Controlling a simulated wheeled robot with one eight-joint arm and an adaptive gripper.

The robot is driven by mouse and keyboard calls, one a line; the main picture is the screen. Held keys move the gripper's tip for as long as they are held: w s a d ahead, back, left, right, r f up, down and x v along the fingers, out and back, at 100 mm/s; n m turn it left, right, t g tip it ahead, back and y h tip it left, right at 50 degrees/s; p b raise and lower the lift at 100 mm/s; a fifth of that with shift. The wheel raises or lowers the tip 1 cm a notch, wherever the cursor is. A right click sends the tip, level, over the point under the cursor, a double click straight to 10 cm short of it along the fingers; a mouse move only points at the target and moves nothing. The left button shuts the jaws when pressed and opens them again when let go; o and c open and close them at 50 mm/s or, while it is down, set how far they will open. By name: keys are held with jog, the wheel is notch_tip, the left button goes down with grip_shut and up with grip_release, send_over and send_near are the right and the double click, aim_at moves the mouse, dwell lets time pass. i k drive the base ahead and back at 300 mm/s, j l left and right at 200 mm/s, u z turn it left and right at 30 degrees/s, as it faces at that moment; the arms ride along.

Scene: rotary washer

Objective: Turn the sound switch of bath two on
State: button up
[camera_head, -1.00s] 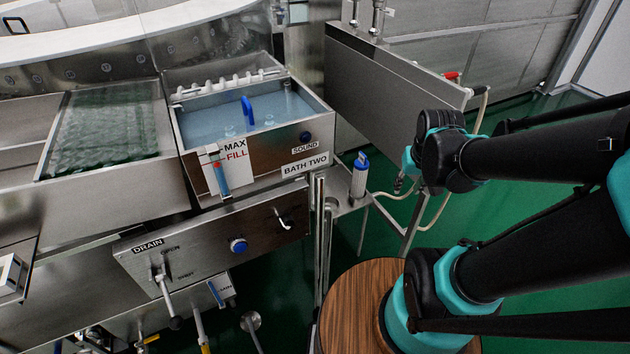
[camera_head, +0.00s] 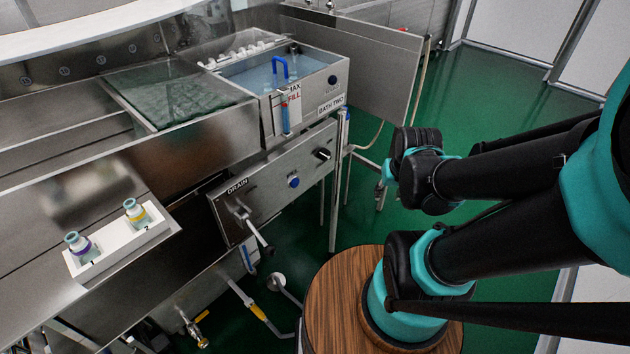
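The bath two tank (camera_head: 308,88) stands at the upper middle of the head view, its front panel seen at a slant. The sound switch (camera_head: 333,79) is a small dark round knob on that panel, above the BATH TWO label (camera_head: 331,104). Its pointer direction is too small to read. My arm's wrist (camera_head: 415,165) is to the right of the tank and lower in the picture, apart from the switch. My gripper's fingers do not show.
Below the tank is a drain panel with a blue knob (camera_head: 293,182) and a drain lever (camera_head: 254,229). A white holder (camera_head: 125,245) with two small bottles sits at the lower left. Green floor (camera_head: 490,95) is open at the right.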

aim_at(324, 155)
jog(key=k+j+z, duration=0.5)
jog(key=k+j, duration=0.35)
jog(key=j, duration=0.15)
jog(key=j+z, duration=0.15)
jog(key=j, duration=0.45)
jog(key=k+j+z, duration=0.15)
jog(key=j, duration=0.45)
